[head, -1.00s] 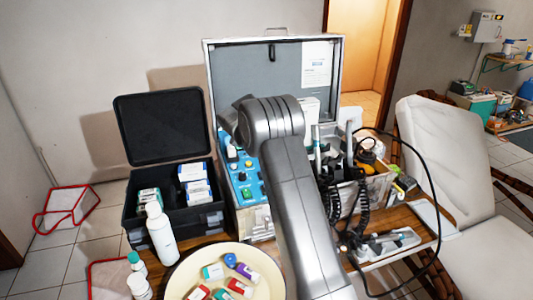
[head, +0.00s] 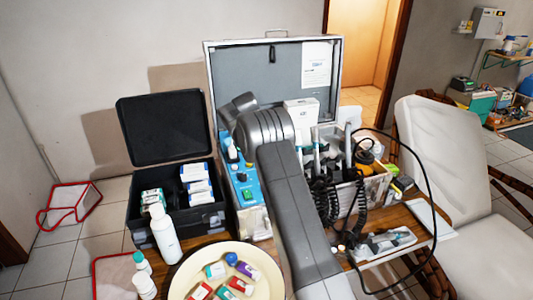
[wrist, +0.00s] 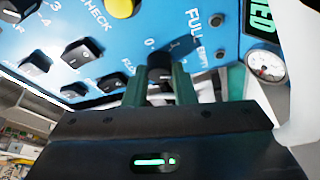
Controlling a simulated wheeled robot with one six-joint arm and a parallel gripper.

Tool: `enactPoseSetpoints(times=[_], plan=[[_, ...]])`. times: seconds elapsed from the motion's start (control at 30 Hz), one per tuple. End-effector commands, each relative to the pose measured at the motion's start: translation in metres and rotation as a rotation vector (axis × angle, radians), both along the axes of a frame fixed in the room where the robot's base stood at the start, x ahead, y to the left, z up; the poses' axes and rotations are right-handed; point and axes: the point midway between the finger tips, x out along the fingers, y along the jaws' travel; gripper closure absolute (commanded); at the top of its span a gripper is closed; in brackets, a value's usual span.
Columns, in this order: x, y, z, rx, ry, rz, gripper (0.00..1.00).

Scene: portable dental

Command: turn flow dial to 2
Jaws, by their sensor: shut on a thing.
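The blue control panel (wrist: 95,45) fills the upper part of the wrist view, seen at a slant. A dark knob (wrist: 160,68) sits between the two green fingers of my gripper (wrist: 159,78), which is shut on it. A "0" mark shows just above the knob, and a partly hidden label starting "FLO" is to its left, so it appears to be the flow dial. Its pointer setting cannot be read. In the head view the panel (head: 247,190) shows left of my arm, which hides my gripper and the dial.
Black switches (wrist: 77,53), a yellow knob (wrist: 122,7) and a round gauge (wrist: 266,66) surround the dial. In the head view, a black open box (head: 175,215) and a white bottle (head: 163,232) stand left, a round tray (head: 268,285) in front, and corded handpieces (head: 325,195) right.

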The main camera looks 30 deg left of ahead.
Motion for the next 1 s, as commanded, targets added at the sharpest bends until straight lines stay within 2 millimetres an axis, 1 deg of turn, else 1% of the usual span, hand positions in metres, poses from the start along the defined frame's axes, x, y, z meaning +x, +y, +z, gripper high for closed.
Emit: enactPoseSetpoints(times=[0.43,0.47,0.5,0.57,0.87,1.0], plan=[[0.0,0.001,0.001,0.003,-0.001,-0.009,0.99],[0.0,0.001,0.001,0.003,-0.001,-0.009,0.74],[0.0,0.001,0.001,0.003,-0.001,-0.009,0.67],[0.0,0.001,0.001,0.002,0.0,-0.009,0.55],[0.0,0.001,0.001,0.001,0.0,-0.009,0.54],[-0.002,0.004,0.011,0.003,-0.001,-0.009,0.54]])
